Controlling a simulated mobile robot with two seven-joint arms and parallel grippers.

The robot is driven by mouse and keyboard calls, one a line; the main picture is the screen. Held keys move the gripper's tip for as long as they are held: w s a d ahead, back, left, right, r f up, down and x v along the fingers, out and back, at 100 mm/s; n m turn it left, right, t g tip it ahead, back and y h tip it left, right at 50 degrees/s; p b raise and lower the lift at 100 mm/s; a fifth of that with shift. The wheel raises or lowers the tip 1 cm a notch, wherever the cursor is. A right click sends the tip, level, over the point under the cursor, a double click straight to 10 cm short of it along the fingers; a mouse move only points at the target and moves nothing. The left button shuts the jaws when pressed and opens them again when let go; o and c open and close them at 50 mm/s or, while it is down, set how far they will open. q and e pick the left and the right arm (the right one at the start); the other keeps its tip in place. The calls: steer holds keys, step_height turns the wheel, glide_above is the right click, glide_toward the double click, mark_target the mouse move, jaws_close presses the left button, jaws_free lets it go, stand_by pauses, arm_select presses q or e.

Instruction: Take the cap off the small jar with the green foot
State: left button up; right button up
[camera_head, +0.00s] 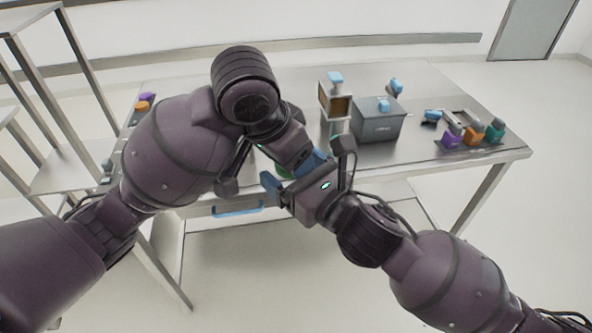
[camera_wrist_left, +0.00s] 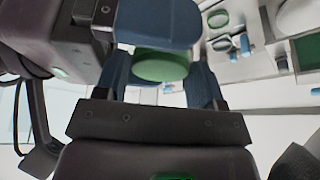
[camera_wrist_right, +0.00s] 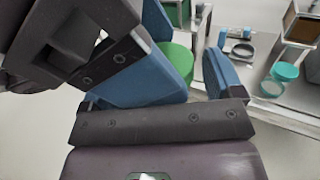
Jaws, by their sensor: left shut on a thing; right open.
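The small jar shows only as a green round part (camera_head: 284,173) between my two grippers, above the table's front edge. My left gripper (camera_head: 302,163) is shut on the jar; in the left wrist view the green disc (camera_wrist_left: 160,66) lies between its blue fingers. My right gripper (camera_head: 291,180) is open, close against the left one. In the right wrist view the green part (camera_wrist_right: 178,58) shows behind and between its spread fingers. The grippers hide most of the jar, and I cannot make out its cap.
On the metal table (camera_head: 430,155) stand a grey box (camera_head: 378,123) with a blue knob and a brown-fronted case (camera_head: 336,101). Purple (camera_head: 453,138), orange (camera_head: 474,136) and green (camera_head: 495,131) pieces stand at the right. A blue drawer handle (camera_head: 238,210) is at the front.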

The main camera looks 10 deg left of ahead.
steer(key=shift+c, duration=0.4)
steer(key=c, duration=0.9)
arm_select(q)
steer(key=o, duration=1)
steer(key=shift+o, duration=0.5)
steer(key=shift+s+d, duration=0.1)
steer(key=shift+s+r, duration=0.1)
